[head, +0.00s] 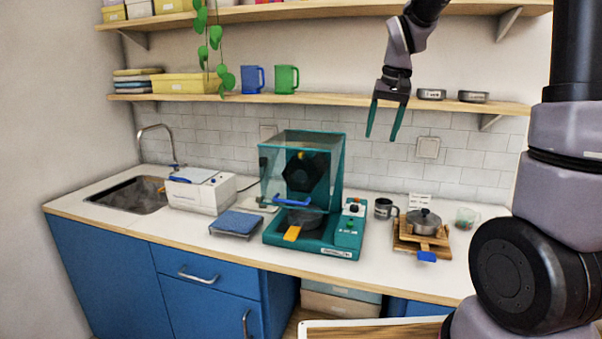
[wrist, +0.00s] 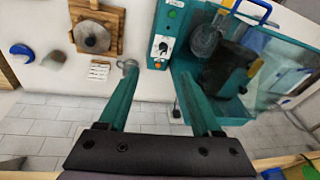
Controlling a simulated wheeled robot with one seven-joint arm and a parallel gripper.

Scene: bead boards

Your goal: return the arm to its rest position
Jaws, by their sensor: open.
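My gripper (head: 384,121) hangs in the air in front of the tiled wall, with its two teal fingers spread and nothing between them. It points down, above the counter and at about the height of the lower shelf in the head view. In the wrist view my gripper (wrist: 158,103) also shows its fingers apart and empty. My arm comes in from the right and bends over near the upper shelf.
A teal machine (head: 314,247) with a raised clear lid stands mid-counter. A grey mug (head: 384,208) and a pot (head: 423,221) on a wooden board stand to its right. The lower shelf (head: 330,99), with blue and green mugs, runs near my gripper.

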